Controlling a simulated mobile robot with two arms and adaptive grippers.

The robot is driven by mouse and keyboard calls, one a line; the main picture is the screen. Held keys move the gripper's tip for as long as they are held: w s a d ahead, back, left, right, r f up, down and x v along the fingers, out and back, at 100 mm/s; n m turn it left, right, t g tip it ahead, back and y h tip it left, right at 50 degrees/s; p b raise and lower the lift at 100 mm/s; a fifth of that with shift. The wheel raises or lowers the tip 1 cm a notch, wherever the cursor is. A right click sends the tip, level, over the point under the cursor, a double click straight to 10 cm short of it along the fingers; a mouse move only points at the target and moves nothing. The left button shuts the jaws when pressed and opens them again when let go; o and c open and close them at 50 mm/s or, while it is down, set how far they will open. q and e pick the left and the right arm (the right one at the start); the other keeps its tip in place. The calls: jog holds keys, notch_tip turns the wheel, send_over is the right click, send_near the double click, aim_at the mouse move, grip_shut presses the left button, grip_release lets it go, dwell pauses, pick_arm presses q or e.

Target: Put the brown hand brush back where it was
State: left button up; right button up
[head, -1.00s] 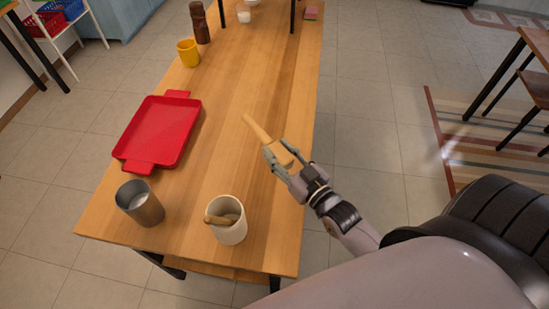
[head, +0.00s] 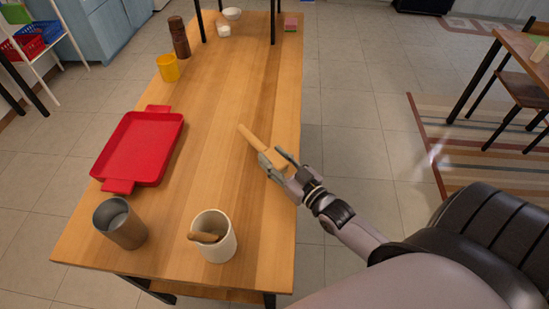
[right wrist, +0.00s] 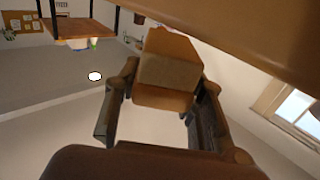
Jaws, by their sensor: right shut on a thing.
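The brown hand brush (head: 253,138) is light wooden brown, with its handle pointing up and left in the head view. My right gripper (head: 275,168) is shut on its body, over the right part of the wooden table (head: 225,120). I cannot tell whether the brush touches the tabletop. In the right wrist view, a blocky brown part of the brush (right wrist: 170,65) sits between the fingers of the gripper (right wrist: 160,115). My left gripper is not in view.
A red tray (head: 138,147), a metal cup (head: 123,228) and a cream pot (head: 222,247) holding a wooden piece stand on the near and left table. A yellow mug (head: 168,68) and a brown bottle (head: 180,38) stand farther back. The table's middle is clear.

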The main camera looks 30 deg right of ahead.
jog(key=shift+f+b, duration=0.35)
jog(key=shift+f, duration=0.3)
jog(key=shift+f+b, duration=0.4)
jog(key=shift+f, duration=0.2)
jog(key=o, duration=1.3)
jog(key=s, duration=0.4)
jog(key=s+d, duration=0.1)
jog(key=s, duration=0.7)
jog(key=shift+d, duration=0.3)
